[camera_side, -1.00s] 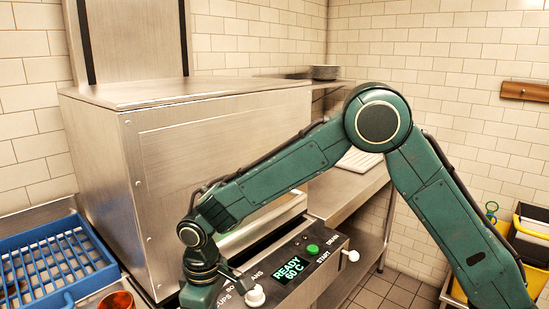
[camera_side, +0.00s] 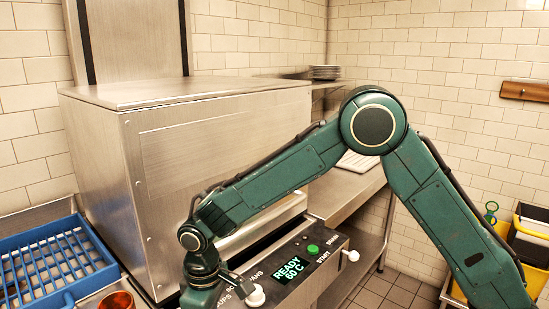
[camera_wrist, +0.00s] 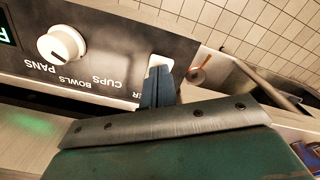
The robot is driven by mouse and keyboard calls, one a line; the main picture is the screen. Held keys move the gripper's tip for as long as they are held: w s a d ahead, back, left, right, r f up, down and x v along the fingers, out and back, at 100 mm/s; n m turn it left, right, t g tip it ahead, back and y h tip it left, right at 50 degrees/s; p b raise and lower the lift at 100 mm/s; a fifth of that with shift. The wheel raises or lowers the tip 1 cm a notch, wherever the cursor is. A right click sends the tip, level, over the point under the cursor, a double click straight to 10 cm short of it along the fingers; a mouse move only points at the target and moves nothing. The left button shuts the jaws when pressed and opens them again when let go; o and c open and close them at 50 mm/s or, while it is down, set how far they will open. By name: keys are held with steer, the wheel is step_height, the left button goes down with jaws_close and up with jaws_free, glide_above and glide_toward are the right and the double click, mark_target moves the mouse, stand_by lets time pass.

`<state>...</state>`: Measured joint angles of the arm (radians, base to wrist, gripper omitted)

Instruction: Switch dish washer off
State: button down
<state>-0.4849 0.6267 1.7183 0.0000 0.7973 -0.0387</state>
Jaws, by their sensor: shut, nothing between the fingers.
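The dish washer (camera_side: 210,165) is a large steel box with its hood down. Its dark control panel (camera_side: 318,268) has a lit display (camera_side: 290,270) reading READY 60 C, a green START button (camera_side: 313,248) and a white knob (camera_side: 256,296). In the wrist view the knob (camera_wrist: 62,44) sits by the words PANS, BOWLS and CUPS. A white switch (camera_wrist: 160,61) is at the panel's end, beside a label partly hidden by my gripper. My gripper (camera_wrist: 157,73) is shut and empty, its fingertips overlapping the switch in view. I cannot tell whether they touch it.
A blue rack (camera_side: 50,262) stands at the lower left, with a copper-coloured vessel (camera_side: 117,301) beside it. A white handle (camera_side: 350,256) sticks out at the panel's right end.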

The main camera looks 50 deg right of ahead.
steer(key=shift+f, duration=0.6)
stand_by(0.6)
steer(key=shift+r, duration=3.5)
